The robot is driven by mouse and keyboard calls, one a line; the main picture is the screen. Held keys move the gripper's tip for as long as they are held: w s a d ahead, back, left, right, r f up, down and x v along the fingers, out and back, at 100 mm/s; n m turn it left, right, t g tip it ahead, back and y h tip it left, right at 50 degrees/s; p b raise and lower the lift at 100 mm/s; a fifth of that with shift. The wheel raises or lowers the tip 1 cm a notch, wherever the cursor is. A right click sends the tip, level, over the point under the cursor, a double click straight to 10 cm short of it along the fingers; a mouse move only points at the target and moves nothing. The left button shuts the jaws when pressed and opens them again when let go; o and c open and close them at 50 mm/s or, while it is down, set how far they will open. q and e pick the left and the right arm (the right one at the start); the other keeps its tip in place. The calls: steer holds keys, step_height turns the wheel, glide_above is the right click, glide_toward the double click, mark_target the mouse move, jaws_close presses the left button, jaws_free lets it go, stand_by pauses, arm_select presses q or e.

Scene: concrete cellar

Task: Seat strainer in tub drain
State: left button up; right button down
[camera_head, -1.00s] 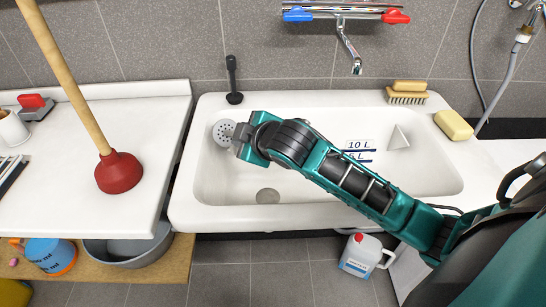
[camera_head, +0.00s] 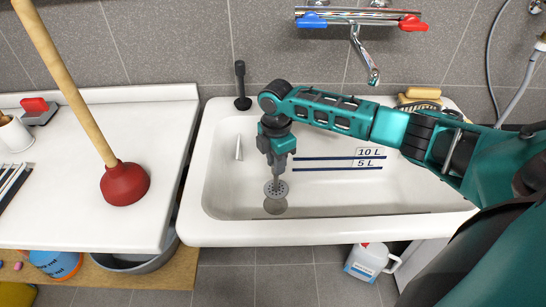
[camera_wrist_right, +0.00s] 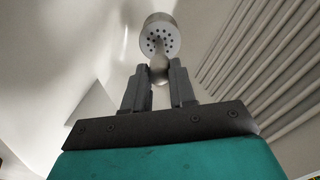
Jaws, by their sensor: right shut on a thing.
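The strainer (camera_head: 276,189) is a round, perforated metal disc with a stem. My right gripper (camera_head: 278,172) is shut on its stem, with the disc hanging below the fingers inside the white tub (camera_head: 410,228). In the right wrist view the strainer (camera_wrist_right: 160,37) shows beyond the two fingertips (camera_wrist_right: 159,78), its holes visible. The drain (camera_head: 275,207) is a dull round patch on the tub floor. The strainer overlaps its far edge in the head view; the height between them is hard to tell. My left gripper is not in view.
A tap (camera_head: 365,55) hangs over the tub's back. A black plug-like handle (camera_head: 241,88) stands on the rim. A pale pointed shape (camera_head: 239,148) shows at the tub's left. A red plunger (camera_head: 125,184) stands on the left counter. The tub's right floor looks clear.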

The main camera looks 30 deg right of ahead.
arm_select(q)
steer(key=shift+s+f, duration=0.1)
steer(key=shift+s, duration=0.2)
arm_select(e)
steer(key=shift+r, duration=0.1)
steer(key=shift+f, duration=0.2)
steer(key=b, duration=0.2)
glide_above(276, 189)
steer(key=shift+w+d+f, duration=0.1)
steer(key=shift+w+f, duration=0.05)
steer(key=shift+f, duration=1)
steer(key=shift+w+d+f, duration=0.1)
steer(key=shift+f, duration=1)
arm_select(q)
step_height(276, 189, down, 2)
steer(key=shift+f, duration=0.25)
arm_select(e)
steer(key=shift+f, duration=0.1)
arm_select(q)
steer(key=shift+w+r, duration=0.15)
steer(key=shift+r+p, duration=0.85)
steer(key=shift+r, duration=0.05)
